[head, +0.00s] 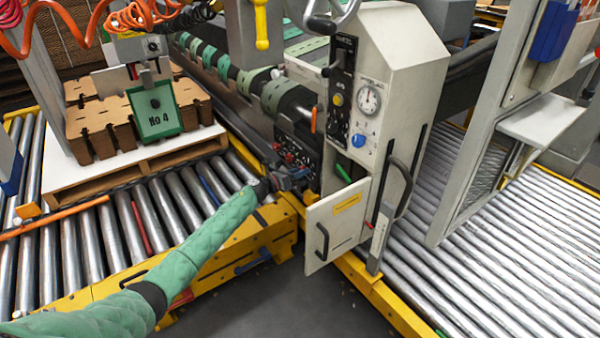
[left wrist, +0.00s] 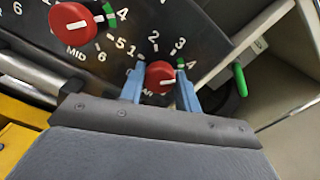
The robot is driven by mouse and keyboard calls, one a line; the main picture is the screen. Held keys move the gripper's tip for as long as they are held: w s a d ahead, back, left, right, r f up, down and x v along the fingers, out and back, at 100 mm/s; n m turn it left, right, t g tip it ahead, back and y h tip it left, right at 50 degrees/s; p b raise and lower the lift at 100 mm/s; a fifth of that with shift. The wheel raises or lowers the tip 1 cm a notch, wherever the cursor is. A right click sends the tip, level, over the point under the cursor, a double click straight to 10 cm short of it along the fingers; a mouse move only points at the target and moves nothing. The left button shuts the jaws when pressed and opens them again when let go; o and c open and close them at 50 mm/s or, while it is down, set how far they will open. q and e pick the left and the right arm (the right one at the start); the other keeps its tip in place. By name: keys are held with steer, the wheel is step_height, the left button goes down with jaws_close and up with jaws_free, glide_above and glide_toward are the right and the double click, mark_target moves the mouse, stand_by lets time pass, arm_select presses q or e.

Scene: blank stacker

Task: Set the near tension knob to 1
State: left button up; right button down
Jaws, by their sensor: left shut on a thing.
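The near tension knob (left wrist: 159,76) is a round red knob on a dark panel, with its label partly hidden by my gripper. Numbers 1, 2, 3 and 4 show around it, with a green band near 4. A pale mark shows on its lower right face; I cannot tell surely which number it points to. My left gripper (left wrist: 160,82) has its blue fingers on either side of this knob and is shut on it. In the head view my left gripper (head: 284,181) is at the machine's dark control panel, where the knob is too small to make out. My right gripper is not in view.
A red MID knob (left wrist: 72,22) sits just left of the held knob. A green lever (left wrist: 240,80) stands to the right. An open cabinet door (head: 338,224) is close to the right of my left gripper. Roller conveyors (head: 520,240) flank the machine.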

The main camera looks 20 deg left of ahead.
arm_select(q)
steer(key=shift+n, duration=0.4)
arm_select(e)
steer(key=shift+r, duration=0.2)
arm_select(q)
steer(key=shift+a+f+n+p, duration=0.1)
steer(key=shift+n+p, duration=2.8)
steer(key=shift+n, duration=3.6)
steer(key=shift+f+n+p, duration=0.1)
steer(key=shift+n+p, duration=2.8)
steer(key=shift+n, duration=3.6)
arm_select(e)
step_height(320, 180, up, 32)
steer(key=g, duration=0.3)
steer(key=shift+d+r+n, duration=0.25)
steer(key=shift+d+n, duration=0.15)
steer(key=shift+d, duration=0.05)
arm_select(q)
steer(key=o, duration=1)
steer(key=shift+c, duration=0.2)
